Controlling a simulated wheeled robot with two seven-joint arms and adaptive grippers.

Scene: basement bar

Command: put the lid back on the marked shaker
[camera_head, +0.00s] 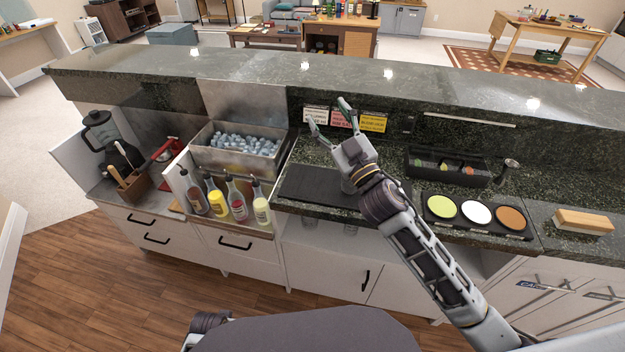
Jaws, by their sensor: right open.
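My right gripper (328,112) is raised above the counter, in front of the upright stone back panel. Its two fingers are spread apart with nothing visible between them. A small greyish, shiny thing (348,186) shows just below the gripper's wrist on the black mat (303,183); my right arm covers most of it. I cannot tell whether it is the shaker, and no mark on it shows. I cannot make out a lid. My left gripper is not in view.
A steel ice bin (203,158) and several bottles (238,200) stand left of the mat. To the right are a black garnish box (446,165), a tray of three coloured discs (440,223) and a wooden-topped brush (583,221). The raised bar ledge (440,88) runs behind.

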